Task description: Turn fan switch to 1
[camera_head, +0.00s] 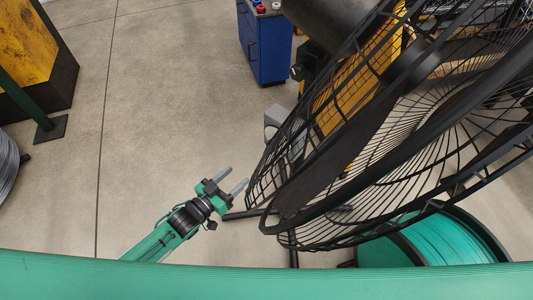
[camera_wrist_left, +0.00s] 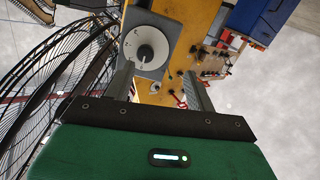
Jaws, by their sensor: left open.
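The large black wire-cage fan (camera_head: 385,120) fills the right half of the head view. Its cage also shows at the left of the left wrist view (camera_wrist_left: 50,80). In the wrist view, a grey box carries a round white dial (camera_wrist_left: 146,47), which looks like the fan switch. The dial's number marks are too small to read. In the head view, a grey box (camera_head: 274,118) partly hidden behind the cage may be the same switch. My left gripper (camera_head: 236,177) is open and empty, left of the cage. The dial lies ahead of its fingers, nearer the left finger in the wrist view. My right gripper does not show.
A blue cabinet (camera_head: 264,45) stands beyond the fan. A yellow machine part (camera_wrist_left: 185,30) is behind the dial in the wrist view. A teal spool (camera_head: 455,238) sits below the fan at right. The concrete floor left of my gripper is clear.

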